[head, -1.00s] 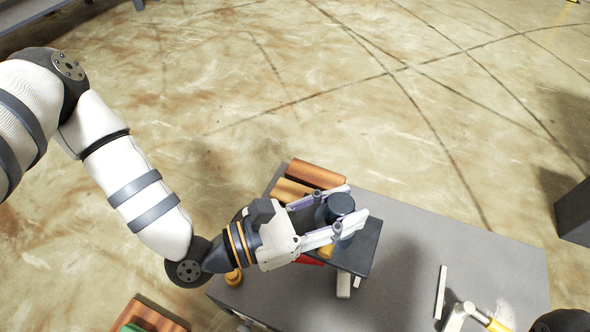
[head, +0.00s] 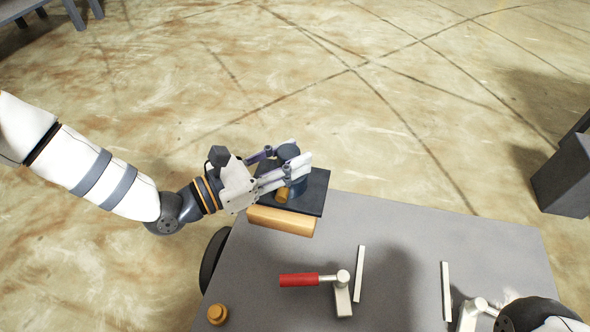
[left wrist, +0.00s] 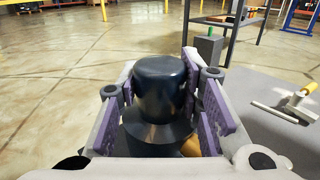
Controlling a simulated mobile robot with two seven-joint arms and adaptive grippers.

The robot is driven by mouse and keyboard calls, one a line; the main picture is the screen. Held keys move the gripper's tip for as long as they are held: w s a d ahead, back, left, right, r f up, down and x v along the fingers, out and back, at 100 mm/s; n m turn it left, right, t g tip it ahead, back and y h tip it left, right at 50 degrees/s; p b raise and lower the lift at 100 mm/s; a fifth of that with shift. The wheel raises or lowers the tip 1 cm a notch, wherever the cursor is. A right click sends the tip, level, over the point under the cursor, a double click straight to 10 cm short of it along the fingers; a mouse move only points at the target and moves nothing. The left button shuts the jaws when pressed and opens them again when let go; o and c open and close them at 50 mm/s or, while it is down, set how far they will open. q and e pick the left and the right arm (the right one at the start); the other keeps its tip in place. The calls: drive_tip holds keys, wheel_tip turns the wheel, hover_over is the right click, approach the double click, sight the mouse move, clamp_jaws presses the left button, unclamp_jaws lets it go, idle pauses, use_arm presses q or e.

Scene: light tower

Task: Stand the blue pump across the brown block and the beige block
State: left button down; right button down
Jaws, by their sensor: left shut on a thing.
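The blue pump (head: 317,197) has a flat dark plate and a round dark-blue body, with a small orange-brown part on the plate. My left gripper (head: 290,172) is shut on its round body, which stands upright. The left wrist view shows the pump body (left wrist: 160,90) between the two finger pads. The beige block (head: 282,221) lies along the table's far left edge, just in front of the plate. The brown block is not in sight; the plate and gripper cover the area behind the beige block. I cannot tell whether the plate touches either block.
The table's middle is clear. A dark grey box (head: 562,180) stands beyond its right side.

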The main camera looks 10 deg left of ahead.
sight(307, 194)
use_arm(q)
drive_tip(key=shift+w+a+f+b, duration=0.2)
drive_tip(key=shift+w+f+b, duration=0.05)
drive_tip(key=shift+w+f, duration=0.25)
drive_tip(key=shift+w+a+f+b, duration=0.15)
drive_tip(key=shift+w+f+b, duration=0.05)
drive_tip(key=shift+w+f, duration=0.3)
drive_tip(key=f, duration=0.1)
drive_tip(key=f+b, duration=0.1)
drive_tip(key=f, duration=0.1)
drive_tip(key=shift+w+a+f+b, duration=0.1)
drive_tip(key=shift+w+f+b, duration=0.15)
drive_tip(key=shift+f+b, duration=0.1)
drive_tip(key=shift+r, duration=0.1)
drive_tip(key=shift+f, duration=0.4)
drive_tip(key=shift+b, duration=0.35)
drive_tip(key=c, duration=1.1)
unclamp_jaws()
drive_tip(key=shift+s+f, duration=0.1)
drive_tip(key=shift+f, duration=0.1)
